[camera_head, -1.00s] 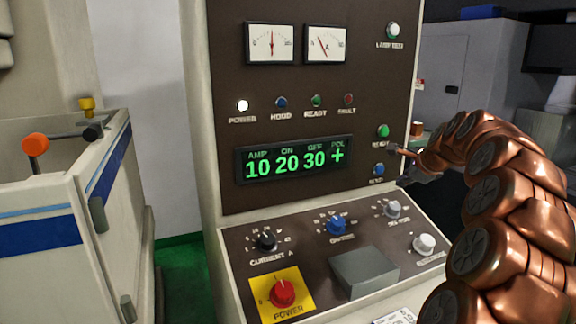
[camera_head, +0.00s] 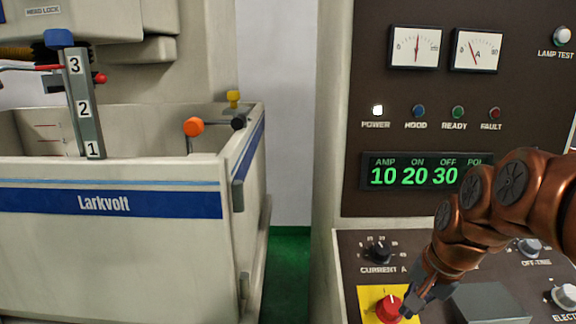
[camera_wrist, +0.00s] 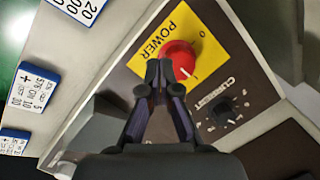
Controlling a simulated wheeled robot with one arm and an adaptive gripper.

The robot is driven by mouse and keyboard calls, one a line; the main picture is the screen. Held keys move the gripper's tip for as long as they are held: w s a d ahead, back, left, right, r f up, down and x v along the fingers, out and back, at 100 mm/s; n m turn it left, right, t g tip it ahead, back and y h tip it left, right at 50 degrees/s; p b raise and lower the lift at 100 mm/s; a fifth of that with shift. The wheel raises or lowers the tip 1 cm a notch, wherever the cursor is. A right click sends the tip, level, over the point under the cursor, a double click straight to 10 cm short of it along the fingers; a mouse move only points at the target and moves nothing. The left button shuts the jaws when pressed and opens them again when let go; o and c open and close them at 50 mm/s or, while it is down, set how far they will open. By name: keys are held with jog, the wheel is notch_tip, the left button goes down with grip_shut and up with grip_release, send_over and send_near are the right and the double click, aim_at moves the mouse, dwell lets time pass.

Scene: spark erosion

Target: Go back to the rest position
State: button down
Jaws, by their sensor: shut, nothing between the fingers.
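My gripper (camera_head: 408,308) is at the end of my copper-coloured arm, at the lower right in the head view. It appears in front of the sloped lower panel, beside the red power knob (camera_head: 390,307) on its yellow plate (camera_head: 368,296). In the wrist view the fingers (camera_wrist: 158,82) are together and empty, with the red knob (camera_wrist: 179,58) just past their tips. I cannot tell whether the tips touch the knob.
The control cabinet carries a display (camera_head: 415,175) reading 10 20 30, two gauges and a lit power lamp (camera_head: 377,111). The black current knob (camera_head: 378,252) and a grey box (camera_head: 490,303) are near my gripper. The Larkvolt tank (camera_head: 60,240) stands left, across a gap with green floor (camera_head: 290,270).

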jog(key=s+a+f+n+g, duration=0.1)
jog(key=s+f+n, duration=0.1)
jog(key=s, duration=0.5)
jog(key=s+a+f+n+g+h, duration=0.1)
jog(key=s+a+f+n+g, duration=0.1)
jog(key=s, duration=0.5)
jog(key=s+a+f+n+g, duration=0.1)
jog(key=s+f+n, duration=0.3)
jog(key=s, duration=0.4)
jog(key=shift+a+f+n+h, duration=0.25)
jog(key=shift+a+n+h, duration=0.15)
